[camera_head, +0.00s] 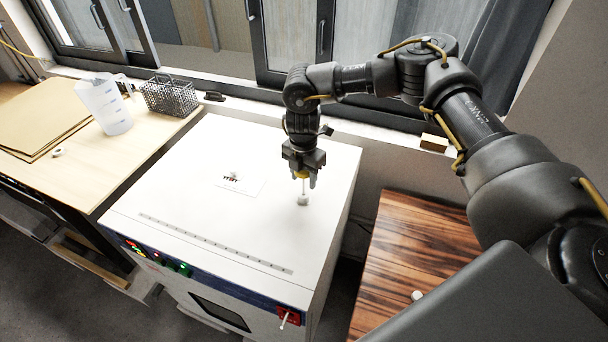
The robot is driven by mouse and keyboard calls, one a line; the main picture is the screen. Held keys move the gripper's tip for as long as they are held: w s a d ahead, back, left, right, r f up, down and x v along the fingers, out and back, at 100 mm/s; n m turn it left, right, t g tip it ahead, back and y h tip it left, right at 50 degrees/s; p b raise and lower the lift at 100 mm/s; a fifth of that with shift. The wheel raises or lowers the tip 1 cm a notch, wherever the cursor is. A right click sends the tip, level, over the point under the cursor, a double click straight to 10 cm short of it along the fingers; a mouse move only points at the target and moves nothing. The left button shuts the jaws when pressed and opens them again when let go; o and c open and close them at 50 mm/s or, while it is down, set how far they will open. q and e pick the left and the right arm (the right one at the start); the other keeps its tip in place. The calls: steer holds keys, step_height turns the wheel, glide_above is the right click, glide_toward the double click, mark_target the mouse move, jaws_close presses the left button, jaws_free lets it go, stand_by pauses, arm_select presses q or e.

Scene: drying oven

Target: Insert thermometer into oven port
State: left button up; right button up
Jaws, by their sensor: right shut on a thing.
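The white drying oven (190,200) fills the middle of the view. My right gripper (304,180) is above the right part of its top, pointing down and shut on the thin thermometer (304,188). The thermometer looks upright, with a small whitish piece (303,200) at its lower end. I cannot tell whether that piece touches the oven top. A small raised fitting (235,175), perhaps the port, sits by a printed white label on the oven top, to the left of the gripper. My left gripper is not in view.
Left of the oven, a pale wooden table (145,135) carries a plastic jug (104,104), a wire basket (170,97) and brown sheets (40,115). A dark striped wooden table (415,240) stands to the right. Windows are behind. Most of the oven top is clear.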

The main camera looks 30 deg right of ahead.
mark_target(303, 194)
steer(key=shift+f+b, duration=2.15)
steer(key=shift+f, duration=1.65)
steer(key=shift+r, duration=0.25)
steer(key=shift+r+p, duration=3.45)
steer(key=shift+r, duration=0.55)
steer(key=shift+p, duration=0.4)
steer(key=shift+f+b, duration=0.45)
steer(key=shift+f, duration=0.3)
